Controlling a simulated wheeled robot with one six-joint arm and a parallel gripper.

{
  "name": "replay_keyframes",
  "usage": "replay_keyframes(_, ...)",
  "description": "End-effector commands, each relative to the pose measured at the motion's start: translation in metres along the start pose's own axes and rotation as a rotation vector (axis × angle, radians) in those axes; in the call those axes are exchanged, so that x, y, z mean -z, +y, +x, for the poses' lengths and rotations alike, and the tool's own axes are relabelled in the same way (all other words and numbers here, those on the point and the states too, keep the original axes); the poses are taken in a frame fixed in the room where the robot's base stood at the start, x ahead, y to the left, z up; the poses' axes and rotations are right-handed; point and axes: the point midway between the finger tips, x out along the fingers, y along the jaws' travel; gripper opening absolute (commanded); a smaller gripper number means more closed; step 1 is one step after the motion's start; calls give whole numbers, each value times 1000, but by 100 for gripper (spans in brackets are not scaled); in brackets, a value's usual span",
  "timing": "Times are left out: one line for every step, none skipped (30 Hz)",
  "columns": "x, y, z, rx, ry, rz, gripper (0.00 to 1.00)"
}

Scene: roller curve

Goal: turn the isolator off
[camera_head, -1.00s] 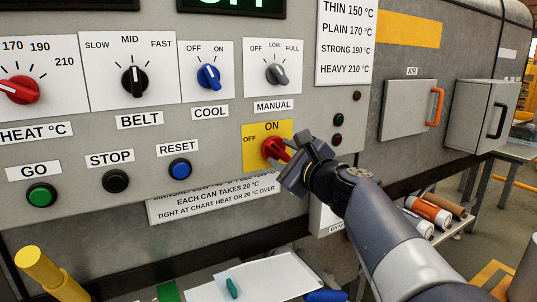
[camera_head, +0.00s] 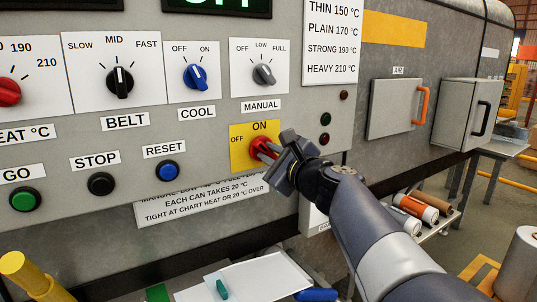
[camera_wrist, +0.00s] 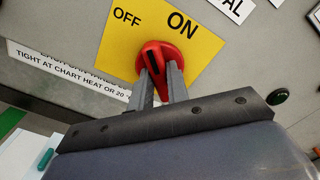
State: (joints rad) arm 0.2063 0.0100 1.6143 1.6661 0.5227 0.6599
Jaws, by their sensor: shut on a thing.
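The isolator is a red rotary handle (camera_head: 262,148) on a yellow plate (camera_head: 240,158) marked OFF at the left and ON at the top. My gripper (camera_head: 272,153) reaches it from the lower right in the head view, with its fingers on the handle. In the wrist view, the two fingers (camera_wrist: 162,84) are shut on the red handle (camera_wrist: 160,56), one on each side of its grip. The black mark on the handle points up, between the OFF and ON words in that view. The fingers hide part of the handle.
Belt (camera_head: 119,82), cool (camera_head: 196,76) and manual (camera_head: 263,74) knobs sit above. Stop (camera_head: 101,184) and blue reset (camera_head: 167,171) buttons are at the left. A grey box with an orange handle (camera_head: 423,105) is at the right. A yellow post (camera_head: 30,274) stands at lower left.

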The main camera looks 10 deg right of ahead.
Motion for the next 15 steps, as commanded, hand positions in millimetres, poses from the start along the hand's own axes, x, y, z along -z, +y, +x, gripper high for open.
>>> replay_keyframes(0, 0, 0, 0, 0, -3, 0)
replay_keyframes(0, 0, 0, 0, 0, -7, 0)
replay_keyframes(1, 0, 0, 0, 0, -13, 0)
replay_keyframes(1, 1, 0, 1, 0, -19, 0)
replay_keyframes(1, 1, 0, 1, 0, -26, 0)
replay_keyframes(1, 1, 0, 1, 0, -39, 0)
replay_keyframes(2, 2, 0, 0, 0, -51, 0)
replay_keyframes(2, 2, 0, 0, 0, -64, 0)
replay_keyframes(2, 2, 0, 0, 0, -83, 0)
replay_keyframes(3, 2, 0, 0, 0, -101, 0)
replay_keyframes(3, 2, 0, 0, 0, -120, 0)
replay_keyframes(3, 3, 0, 0, 0, -148, 0)
replay_keyframes(3, 3, 0, 0, 0, -171, 0)
replay_keyframes(4, 3, 0, 0, 0, -193, 0)
replay_keyframes(4, 3, 0, 1, 0, -226, 0)
